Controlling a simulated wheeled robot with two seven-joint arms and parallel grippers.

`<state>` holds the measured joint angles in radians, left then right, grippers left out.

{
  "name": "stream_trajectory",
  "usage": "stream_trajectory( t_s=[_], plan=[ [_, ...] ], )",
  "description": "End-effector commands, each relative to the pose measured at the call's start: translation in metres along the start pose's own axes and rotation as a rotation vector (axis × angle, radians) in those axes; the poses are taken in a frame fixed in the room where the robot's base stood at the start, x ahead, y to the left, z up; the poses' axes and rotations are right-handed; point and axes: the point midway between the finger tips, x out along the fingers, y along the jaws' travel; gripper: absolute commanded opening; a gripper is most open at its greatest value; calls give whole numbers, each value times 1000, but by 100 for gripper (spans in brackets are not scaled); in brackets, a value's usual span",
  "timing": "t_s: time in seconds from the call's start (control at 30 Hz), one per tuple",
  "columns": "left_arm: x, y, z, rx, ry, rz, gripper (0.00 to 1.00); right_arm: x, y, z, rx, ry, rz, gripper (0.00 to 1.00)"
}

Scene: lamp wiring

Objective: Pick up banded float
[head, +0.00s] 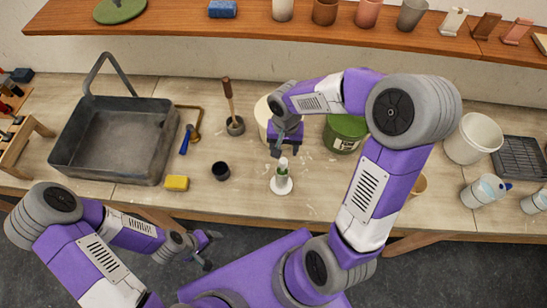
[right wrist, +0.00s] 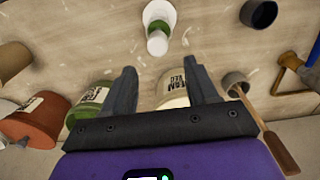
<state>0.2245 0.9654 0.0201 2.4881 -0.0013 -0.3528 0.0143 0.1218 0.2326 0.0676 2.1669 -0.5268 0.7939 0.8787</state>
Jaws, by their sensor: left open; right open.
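The banded float (head: 282,179), white with a green band, stands upright on the bench on a wide white foot. In the right wrist view the float (right wrist: 158,28) shows at the top, beyond the fingertips. My right gripper (head: 278,150) is open and empty, just behind and above the float, not around it. In the right wrist view my right gripper's two fingers (right wrist: 160,65) are spread with nothing between them. My left gripper (head: 208,250) is open and empty, low in front of the bench edge.
A grey sink tub (head: 115,140), yellow sponge (head: 177,183) and dark cup (head: 221,171) lie left of the float. A green tub (head: 345,133) stands behind right; a cream tub (right wrist: 172,88) is partly hidden by my right gripper. The bench around the float is mostly clear.

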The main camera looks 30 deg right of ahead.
Motion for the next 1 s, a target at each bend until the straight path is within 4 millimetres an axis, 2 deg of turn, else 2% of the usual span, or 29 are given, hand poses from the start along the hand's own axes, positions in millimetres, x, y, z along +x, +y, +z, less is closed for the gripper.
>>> stream_trajectory(
  t_s=[0.27, 0.5, 0.6, 0.83, 1.0],
  plan=[
    [-2, 0, 2, -1, -4, -1, 80, 30, -2, 2, -2, -5, 1, 58],
    [-4, 1, 1, -1, -2, 0, 80, 65, -6, 2, 0, -5, 1, 58],
    [-4, 1, 1, -1, -2, 0, 80, 72, -6, 1, 0, -3, -1, 58],
    [-4, 1, 1, 0, -2, 0, 80, 73, -6, 1, 0, -2, -1, 58],
    [-4, 1, 1, 0, -2, 0, 80, 72, -7, 1, 0, -2, -1, 34]
  ],
)
